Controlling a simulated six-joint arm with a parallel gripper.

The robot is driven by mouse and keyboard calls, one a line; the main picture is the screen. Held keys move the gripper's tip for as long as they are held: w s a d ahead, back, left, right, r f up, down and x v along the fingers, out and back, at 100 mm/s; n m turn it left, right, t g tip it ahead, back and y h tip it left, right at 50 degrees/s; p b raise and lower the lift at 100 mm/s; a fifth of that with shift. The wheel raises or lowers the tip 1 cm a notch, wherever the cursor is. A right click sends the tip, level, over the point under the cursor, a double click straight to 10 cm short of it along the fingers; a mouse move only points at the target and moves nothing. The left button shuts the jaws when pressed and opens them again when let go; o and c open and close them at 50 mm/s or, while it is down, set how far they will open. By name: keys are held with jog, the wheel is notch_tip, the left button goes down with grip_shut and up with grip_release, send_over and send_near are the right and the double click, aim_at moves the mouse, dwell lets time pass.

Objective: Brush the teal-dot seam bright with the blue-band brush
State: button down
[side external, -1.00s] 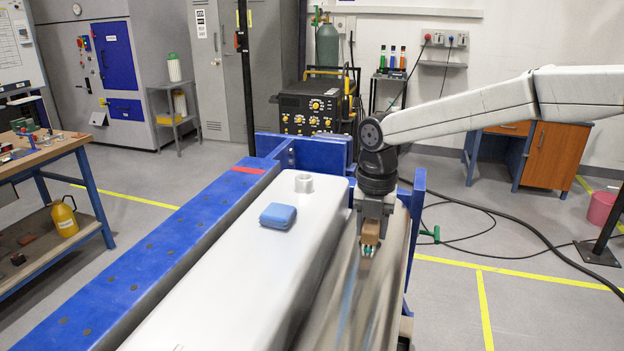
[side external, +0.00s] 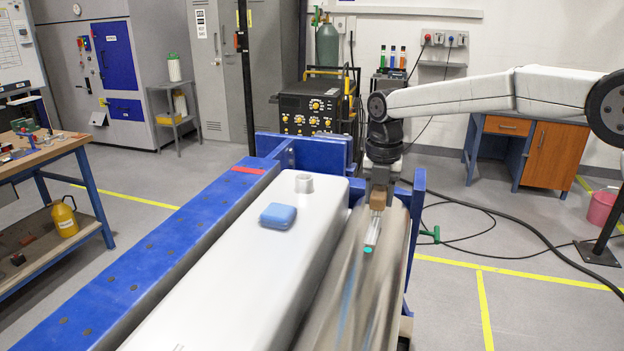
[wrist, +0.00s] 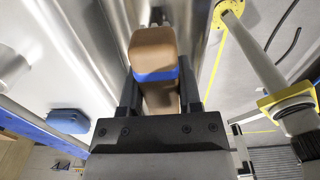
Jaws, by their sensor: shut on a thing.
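My gripper (side external: 379,192) is shut on the brown wooden brush (side external: 377,200) over the far part of the streaked grey-brown workpiece (side external: 385,285). In the wrist view the brush's blue band (wrist: 156,76) shows between my two fingers (wrist: 158,88). Its bristles are hidden there. The teal dot (side external: 368,250) is uncovered on the workpiece, nearer the camera than the brush. A short, pale bright strip (side external: 373,231) lies between the brush and the dot. I cannot tell whether the brush touches the surface.
A long white tank (side external: 225,275) with a blue block (side external: 278,216) on it lies left of the workpiece. A blue beam (side external: 150,260) runs along its left. Blue upright plates (side external: 418,210) stand at the far end. A yellow-flanged pipe (wrist: 252,55) shows right in the wrist view.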

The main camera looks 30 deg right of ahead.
jog(key=shift+r, duration=2.9)
jog(key=shift+a, duration=0.1)
